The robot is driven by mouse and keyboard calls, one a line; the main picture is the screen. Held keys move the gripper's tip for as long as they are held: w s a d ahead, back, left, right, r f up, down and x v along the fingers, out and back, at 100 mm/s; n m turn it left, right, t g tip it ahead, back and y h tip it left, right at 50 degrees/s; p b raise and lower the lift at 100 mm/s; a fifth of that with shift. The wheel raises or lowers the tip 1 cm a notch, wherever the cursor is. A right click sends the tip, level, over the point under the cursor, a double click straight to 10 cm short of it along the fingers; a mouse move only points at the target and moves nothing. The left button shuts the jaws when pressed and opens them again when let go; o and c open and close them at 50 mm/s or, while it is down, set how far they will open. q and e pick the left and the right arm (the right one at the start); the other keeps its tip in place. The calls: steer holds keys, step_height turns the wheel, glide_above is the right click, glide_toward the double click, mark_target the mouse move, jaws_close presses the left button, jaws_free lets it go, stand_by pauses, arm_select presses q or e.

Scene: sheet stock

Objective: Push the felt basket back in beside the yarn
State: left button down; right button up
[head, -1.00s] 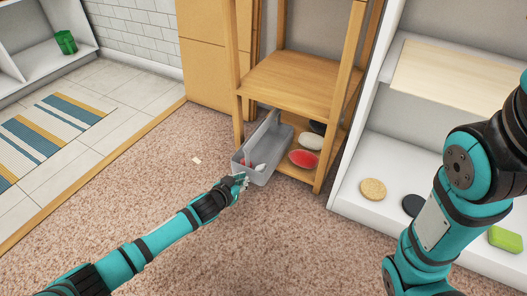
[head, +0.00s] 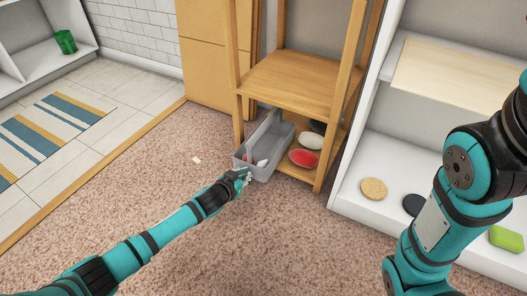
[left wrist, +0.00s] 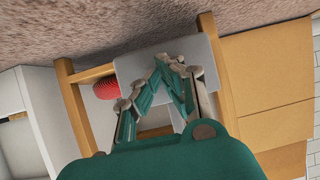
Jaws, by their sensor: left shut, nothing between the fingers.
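The grey felt basket (head: 264,172) stands on the low shelf of the wooden rack, its front end sticking out over the carpet. It holds a few small red and white items. Red yarn (head: 303,158) and white yarn (head: 311,140) lie on the same shelf, to the right of the basket; a dark ball sits behind them. My left gripper (head: 243,176) is shut and empty at the basket's front end, apparently touching it. The left wrist view shows its fingers (left wrist: 166,62) closed together in front of the grey basket (left wrist: 136,66). My right gripper is out of view.
The rack's wooden posts (head: 321,165) flank the shelf opening. A white shelf unit (head: 345,192) with a round tan item (head: 373,189) stands to the right. The carpet (head: 160,205) in front is mostly clear.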

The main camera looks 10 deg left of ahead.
mark_target(249, 167)
arm_select(q)
steer(key=shift+w+d+b, duration=0.3)
steer(key=shift+w, duration=0.65)
steer(key=shift+w+d+b, duration=0.3)
steer(key=shift+w, duration=0.6)
steer(key=shift+w+d+b, duration=0.25)
steer(key=shift+w+b, duration=0.2)
steer(key=shift+w, duration=0.4)
steer(key=shift+w+d+b, duration=0.2)
steer(key=shift+w+b, duration=0.3)
steer(key=shift+w, duration=0.3)
steer(key=shift+w+d+b, duration=0.25)
steer(key=shift+w+b, duration=0.2)
steer(key=shift+w, duration=0.4)
steer(key=s+p, duration=0.2)
steer(key=s+a+p, duration=0.1)
steer(key=s+p, duration=0.1)
steer(key=shift+r+p, duration=0.2)
steer(key=shift+p, duration=0.15)
steer(key=s+a+p, duration=0.2)
steer(key=s+p, duration=0.3)
steer(key=s, duration=0.2)
steer(key=shift+s+a+f+p, duration=0.2)
steer(key=shift+s+p, duration=0.1)
steer(key=shift+p, duration=0.1)
